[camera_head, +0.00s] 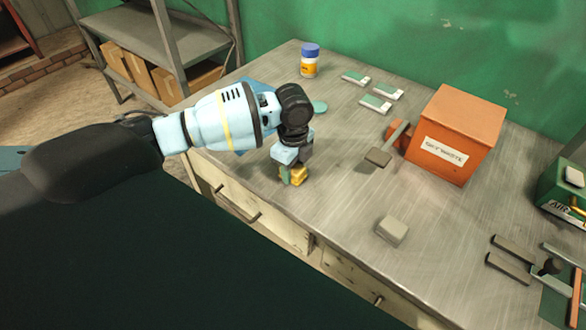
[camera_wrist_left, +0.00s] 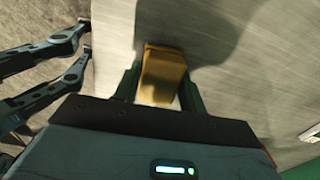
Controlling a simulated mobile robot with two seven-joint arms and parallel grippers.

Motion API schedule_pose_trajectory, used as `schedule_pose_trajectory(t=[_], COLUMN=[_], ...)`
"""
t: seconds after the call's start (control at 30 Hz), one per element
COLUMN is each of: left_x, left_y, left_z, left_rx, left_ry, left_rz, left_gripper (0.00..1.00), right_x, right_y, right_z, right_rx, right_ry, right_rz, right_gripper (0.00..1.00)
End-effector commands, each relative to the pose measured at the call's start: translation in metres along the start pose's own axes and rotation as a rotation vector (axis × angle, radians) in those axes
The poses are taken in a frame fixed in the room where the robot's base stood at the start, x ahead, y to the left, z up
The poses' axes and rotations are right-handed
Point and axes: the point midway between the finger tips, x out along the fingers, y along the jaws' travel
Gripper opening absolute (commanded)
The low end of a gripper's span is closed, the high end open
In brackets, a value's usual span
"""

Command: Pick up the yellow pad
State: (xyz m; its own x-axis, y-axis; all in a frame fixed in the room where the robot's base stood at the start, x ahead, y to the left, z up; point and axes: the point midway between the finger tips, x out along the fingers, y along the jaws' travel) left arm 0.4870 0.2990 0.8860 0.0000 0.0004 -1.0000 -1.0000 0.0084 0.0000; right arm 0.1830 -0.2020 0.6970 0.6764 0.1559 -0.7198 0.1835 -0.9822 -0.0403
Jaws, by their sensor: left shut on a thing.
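The yellow pad (camera_head: 299,175) is at the lower tip of my left gripper (camera_head: 291,176), near the front edge of the metal bench. In the left wrist view the yellow pad (camera_wrist_left: 163,76) sits between the two fingers of my left gripper (camera_wrist_left: 160,88), which is shut on it. I cannot tell whether the pad touches the bench.
An orange box (camera_head: 455,130) stands at the back right of the bench (camera_head: 330,225). A grey-beige block (camera_head: 391,231) lies to the right of the gripper. A blue-capped bottle (camera_head: 309,62) and small white-green cases (camera_head: 376,103) are at the back. Tools lie at far right.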

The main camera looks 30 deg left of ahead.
Motion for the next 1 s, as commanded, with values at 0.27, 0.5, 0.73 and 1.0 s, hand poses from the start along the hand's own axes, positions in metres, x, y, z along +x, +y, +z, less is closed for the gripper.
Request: schedule_pose_trajectory(t=[0.27, 0.5, 0.73, 1.0], left_x=[-0.029, -0.039, -0.044, -0.047], left_y=[-0.001, 0.039, 0.090, 0.131], left_z=[0.000, -0.019, -0.044, -0.064], left_rx=[0.000, 0.005, 0.005, 0.002], left_ry=[0.001, 0.000, 0.001, 0.001], left_rz=[-0.005, -0.002, -0.003, -0.002], left_gripper=[0.18, 0.18, 0.18, 0.18], right_x=[0.000, -0.002, -0.003, -0.003], right_y=[0.000, 0.001, 0.002, 0.004], right_z=[-0.001, -0.012, -0.019, -0.022], right_rx=[0.000, -0.004, -0.007, -0.013], right_ry=[0.001, 0.021, 0.036, 0.040], right_rz=[0.000, 0.003, 0.005, 0.008], right_gripper=[0.50, 0.50, 0.50, 0.50])
